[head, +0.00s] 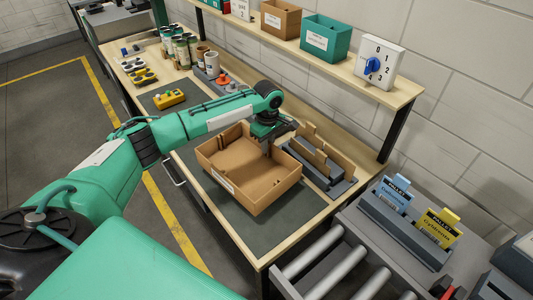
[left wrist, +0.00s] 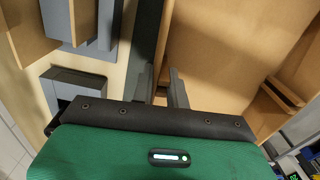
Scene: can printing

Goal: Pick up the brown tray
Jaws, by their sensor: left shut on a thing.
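The brown tray (head: 240,186) is an open cardboard-like box with a white label on its front wall. It sits on the dark mat on the workbench, and its inside looks empty. My left gripper (head: 268,145) is at the tray's back right wall, fingers pointing down, shut on that wall. In the left wrist view, the gripper's fingers (left wrist: 166,90) lie on either side of the tray wall, with the tray's inside (left wrist: 225,50) to the right. My right gripper is not in view.
A grey rack (head: 322,172) with brown panels stands close behind the tray. A shelf (head: 310,50) with boxes and a dial runs along the wall. A roller conveyor (head: 345,265) and a holder with pallet cards (head: 405,232) are at the right. Cans (head: 180,48) stand at the far left.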

